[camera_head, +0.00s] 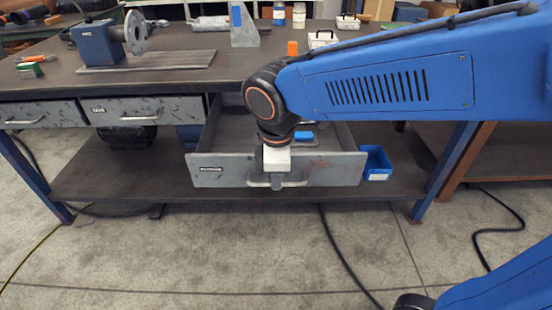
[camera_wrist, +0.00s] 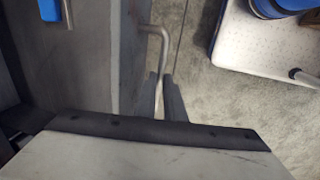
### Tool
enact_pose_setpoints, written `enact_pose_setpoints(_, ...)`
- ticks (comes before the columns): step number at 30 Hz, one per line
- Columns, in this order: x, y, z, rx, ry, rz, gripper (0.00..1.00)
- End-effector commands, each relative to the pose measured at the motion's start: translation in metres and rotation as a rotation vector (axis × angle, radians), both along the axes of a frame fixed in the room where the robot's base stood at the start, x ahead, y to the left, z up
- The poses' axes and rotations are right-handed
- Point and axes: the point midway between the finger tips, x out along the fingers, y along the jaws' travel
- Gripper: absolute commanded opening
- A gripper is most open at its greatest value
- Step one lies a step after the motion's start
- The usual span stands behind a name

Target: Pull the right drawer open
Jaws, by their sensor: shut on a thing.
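The right drawer (camera_head: 220,175) is a grey metal drawer under the workbench, pulled well out, with its inside showing from above. Its bar handle (camera_head: 298,183) runs across the middle of the front. My gripper (camera_head: 277,181) is at the handle, fingers pointing down, shut on the bar. In the wrist view, the bent end of the handle (camera_wrist: 153,30) stands off the drawer front (camera_wrist: 122,60), and the gripper fingers (camera_wrist: 168,98) close around the bar. My wrist hides part of the handle and the drawer's inside.
A blue item (camera_head: 303,135) lies in the drawer. Two other drawers, the middle one (camera_head: 170,108) and the left one (camera_head: 55,115), are shut. A blue bin (camera_head: 376,160) sits on the lower shelf (camera_head: 120,185), right of the drawer. Cables cross the open floor in front.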

Motion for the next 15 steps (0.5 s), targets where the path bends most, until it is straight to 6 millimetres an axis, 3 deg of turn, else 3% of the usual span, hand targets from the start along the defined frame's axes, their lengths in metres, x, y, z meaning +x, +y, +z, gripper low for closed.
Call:
enact_pose_setpoints(6,-0.030,0.001,0.001,0.003,-0.002,0.003,0.00)
enact_pose_setpoints(15,-0.044,0.001,0.001,0.002,-0.002,0.000,0.00)
